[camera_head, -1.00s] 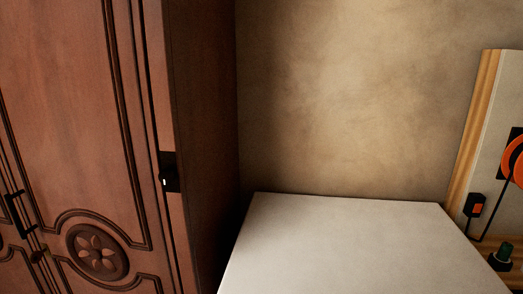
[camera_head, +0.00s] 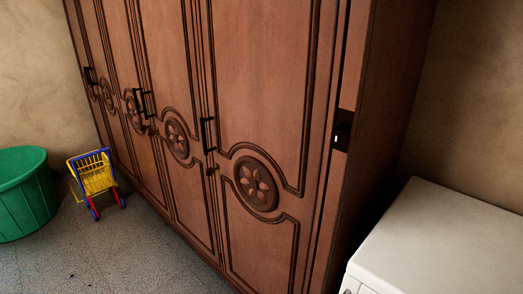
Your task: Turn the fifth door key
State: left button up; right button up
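A brown wooden wardrobe (camera_head: 270,90) with several carved panel doors fills the middle of the head view. The rightmost door (camera_head: 262,130) is nearest to me and looks shut. A dark vertical handle (camera_head: 207,134) is at its left edge, with a small key (camera_head: 211,170) just below it. Another key (camera_head: 152,130) shows by the pair of handles (camera_head: 140,102) farther left. The key's exact angle is too small to tell. Neither of my grippers is in view.
A white box-like cabinet or appliance (camera_head: 440,235) stands to the right of the wardrobe. A black fitting (camera_head: 342,130) is on the wardrobe's right edge. A green tub (camera_head: 25,195) and a yellow, blue and red toy cart (camera_head: 94,180) stand at left. The grey floor (camera_head: 125,250) before the doors is clear.

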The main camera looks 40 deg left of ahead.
aim_at(210, 172)
jog(key=u, duration=1.55)
jog(key=i+j+z, duration=0.1)
jog(key=i+j, duration=0.25)
jog(key=j, duration=0.3)
jog(key=i+j+z, duration=0.25)
jog(key=j, duration=0.4)
jog(key=i+j, duration=0.25)
jog(key=j+z, duration=0.05)
jog(key=j, duration=0.05)
